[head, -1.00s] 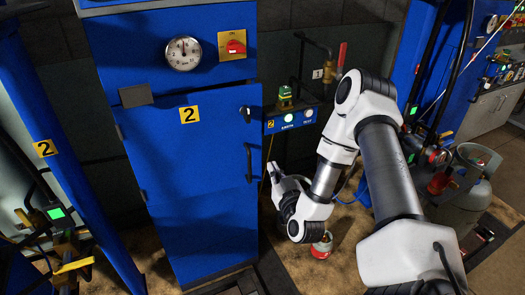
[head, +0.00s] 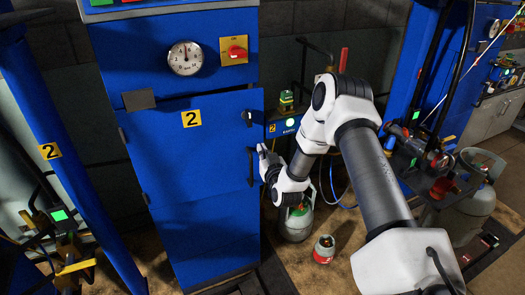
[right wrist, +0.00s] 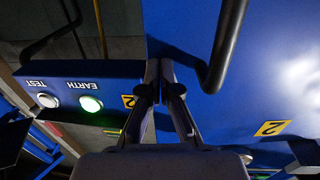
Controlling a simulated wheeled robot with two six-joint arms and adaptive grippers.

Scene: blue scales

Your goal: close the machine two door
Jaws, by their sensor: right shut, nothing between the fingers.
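The machine two door (head: 185,215) is a tall blue panel with a yellow "2" label (head: 191,119) in the head view. It looks nearly flush with its cabinet; I cannot tell whether it is fully shut. Its black bar handle (head: 251,168) is near the right edge. My right gripper (head: 262,150) is at that edge, just right of the handle. In the right wrist view its fingers (right wrist: 160,84) are together and empty, beside the door's edge, with the handle (right wrist: 226,45) to their right. I cannot tell whether they touch the door. My left gripper is out of view.
The cabinet above the door has a gauge (head: 185,58) and a red switch (head: 236,50). A box with a lit green EARTH button (right wrist: 91,103) is beside the door. A gas cylinder (head: 296,221) and a small red-and-white can (head: 324,249) stand on the floor.

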